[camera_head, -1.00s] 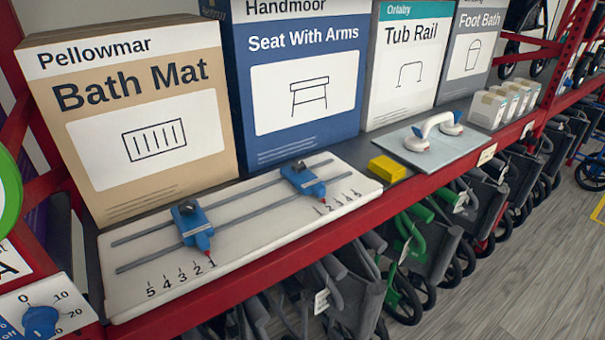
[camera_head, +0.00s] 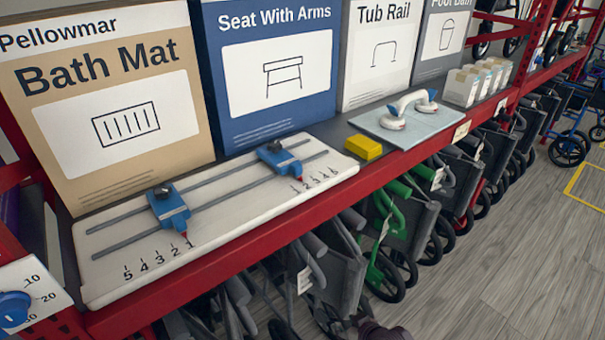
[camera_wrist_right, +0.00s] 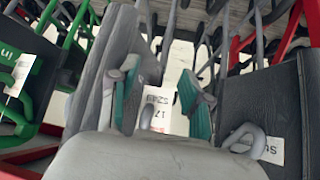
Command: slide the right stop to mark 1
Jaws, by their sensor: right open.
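The white board (camera_head: 105,285) on the shelf carries two grey rails with two blue stops. The right stop (camera_head: 278,160) sits on the rails; its red pointer is near the low-number, left end of the right scale (camera_head: 318,182). The exact mark is too small to tell. The left stop (camera_head: 170,208) points near 1 on the left scale. My right gripper shows in the right wrist view (camera_wrist_right: 162,92), open, its green-padded fingers apart and empty, facing the folded items below the shelf. Only a dark piece at the bottom edge of the head view may be mine. My left gripper is out of view.
A yellow block (camera_head: 364,147) lies just right of the board. Beyond it is a plate with a white suction handle (camera_head: 408,108). Tall boxes, including Bath Mat (camera_head: 110,120), stand behind the board. The red shelf edge (camera_head: 240,225) runs in front, with folded walkers below.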

